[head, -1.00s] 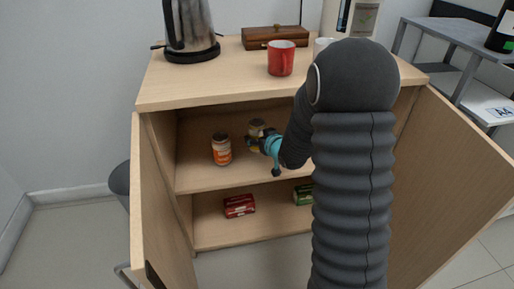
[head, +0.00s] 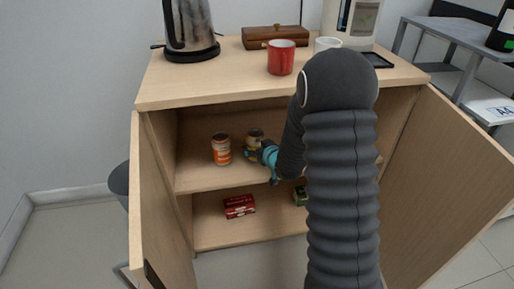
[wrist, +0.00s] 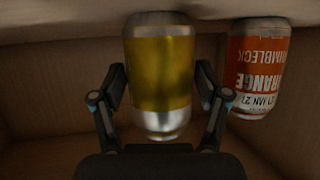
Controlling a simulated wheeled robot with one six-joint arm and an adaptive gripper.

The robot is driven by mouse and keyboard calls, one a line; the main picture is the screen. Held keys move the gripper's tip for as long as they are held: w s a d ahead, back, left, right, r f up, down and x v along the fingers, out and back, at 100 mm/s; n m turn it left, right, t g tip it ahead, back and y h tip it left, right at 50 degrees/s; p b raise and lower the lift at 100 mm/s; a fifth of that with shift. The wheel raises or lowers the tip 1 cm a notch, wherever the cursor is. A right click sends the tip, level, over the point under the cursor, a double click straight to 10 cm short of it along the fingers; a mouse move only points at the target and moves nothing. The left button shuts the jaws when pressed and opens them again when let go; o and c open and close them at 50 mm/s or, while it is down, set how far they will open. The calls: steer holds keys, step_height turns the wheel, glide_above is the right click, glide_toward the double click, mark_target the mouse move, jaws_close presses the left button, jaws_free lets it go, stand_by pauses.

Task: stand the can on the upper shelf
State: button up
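The can (wrist: 160,65) has a gold-yellow label and bare silver ends. In the head view the can (head: 254,139) is on the upper shelf (head: 200,180), upright as far as I can see, right of an orange can. My gripper (wrist: 161,85) has one finger on each side of it, and the fingers appear to press its sides. In the head view my gripper (head: 262,152) reaches in from the right and covers the can's lower part. The wrist view is upside down; the can's base end appears level with the shelf surface there.
The orange-labelled can (head: 221,149) stands close to the left and also shows in the wrist view (wrist: 258,65). A red box (head: 239,206) and a green box (head: 300,195) lie on the lower shelf. Open doors (head: 160,205) flank the cabinet. The counter above holds a red mug (head: 281,57).

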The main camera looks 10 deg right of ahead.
steer(key=shift+o, duration=0.5)
steer(key=shift+r, duration=0.15)
steer(key=shift+s+r, duration=0.1)
steer(key=shift+s, duration=0.05)
steer(key=s+d+r+m+g+h, duration=0.1)
steer(key=s+d+r+g+h, duration=0.15)
steer(key=s+r, duration=0.6)
steer(key=s+d+r+m+g+h, duration=0.1)
steer(key=s+d+r+h, duration=0.15)
steer(key=s+r, duration=0.65)
steer(key=s+a+g+y, duration=0.1)
steer(key=s+a+g, duration=0.1)
steer(key=s, duration=0.8)
steer(key=s+a+r+g, duration=0.1)
steer(key=s+a+g, duration=0.1)
steer(key=s, duration=0.9)
steer(key=shift+s+a+m+y, duration=0.25)
steer(key=shift+a+m+y, duration=0.1)
steer(key=shift+m+y, duration=0.05)
